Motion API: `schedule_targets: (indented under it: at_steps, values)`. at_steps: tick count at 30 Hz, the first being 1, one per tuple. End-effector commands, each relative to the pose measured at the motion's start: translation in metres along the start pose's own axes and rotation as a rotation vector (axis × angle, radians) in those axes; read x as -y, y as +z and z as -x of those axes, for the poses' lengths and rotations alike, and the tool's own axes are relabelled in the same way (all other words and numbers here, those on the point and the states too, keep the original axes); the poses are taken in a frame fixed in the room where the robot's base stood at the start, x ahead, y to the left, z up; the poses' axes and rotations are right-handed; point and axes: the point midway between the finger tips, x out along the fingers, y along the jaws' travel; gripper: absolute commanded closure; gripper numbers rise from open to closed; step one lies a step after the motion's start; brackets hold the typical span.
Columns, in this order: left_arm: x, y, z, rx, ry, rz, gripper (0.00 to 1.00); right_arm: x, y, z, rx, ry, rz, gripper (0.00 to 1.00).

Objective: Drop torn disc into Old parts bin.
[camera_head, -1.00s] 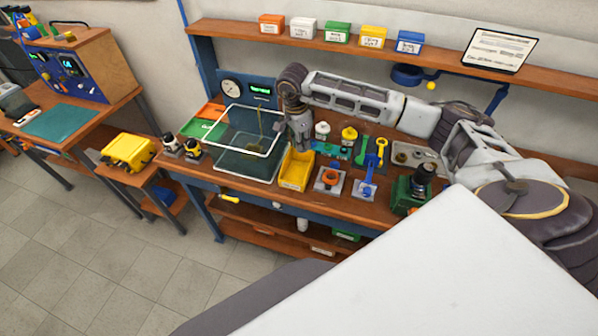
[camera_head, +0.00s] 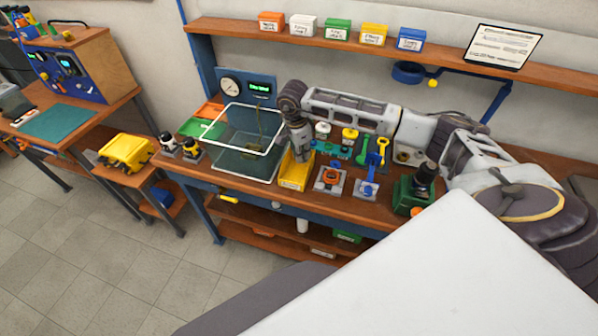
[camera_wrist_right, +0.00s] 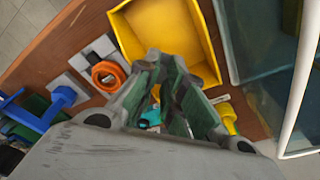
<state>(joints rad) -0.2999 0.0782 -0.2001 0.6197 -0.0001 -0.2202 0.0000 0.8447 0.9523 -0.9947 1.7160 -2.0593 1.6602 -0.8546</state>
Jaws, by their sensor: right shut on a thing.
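My right gripper (camera_head: 301,153) points down at the back edge of an open yellow bin (camera_head: 294,178) on the workbench. In the right wrist view, its fingers (camera_wrist_right: 172,95) are close together beside the wall of the same yellow bin (camera_wrist_right: 198,75), whose visible inside looks empty. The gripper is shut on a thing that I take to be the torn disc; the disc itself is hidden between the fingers. I cannot read any label on the yellow bin. My left gripper is not in view.
A clear tank (camera_head: 233,160) stands left of the yellow bin. An orange ring fixture (camera_head: 330,175) and blue-handled tool (camera_head: 368,172) stand to its right. A dark green device (camera_head: 412,196) is farther right. Several small labelled bins line the shelf (camera_head: 455,62).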

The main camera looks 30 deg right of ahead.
Motion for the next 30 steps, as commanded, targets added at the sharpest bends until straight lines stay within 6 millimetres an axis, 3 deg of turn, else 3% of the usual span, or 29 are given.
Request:
schedule_targets:
  at_steps: [6, 7, 12, 23, 30]
  values:
    - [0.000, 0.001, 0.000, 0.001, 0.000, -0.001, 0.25, 0.000, 0.000, 0.000, 0.000, 0.000, 0.000, 1.00]
    - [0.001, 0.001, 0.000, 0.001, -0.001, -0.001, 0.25, 0.000, 0.000, 0.000, 0.000, 0.000, 0.000, 0.86]
    - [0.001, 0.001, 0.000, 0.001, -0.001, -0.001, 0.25, 0.000, 0.000, 0.001, 0.000, 0.000, 0.000, 0.65]
    - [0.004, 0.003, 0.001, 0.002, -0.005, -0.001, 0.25, 0.000, 0.000, 0.002, 0.000, 0.000, 0.000, 0.65]
    - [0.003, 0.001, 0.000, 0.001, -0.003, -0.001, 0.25, 0.001, 0.000, 0.015, 0.000, -0.002, -0.001, 0.65]
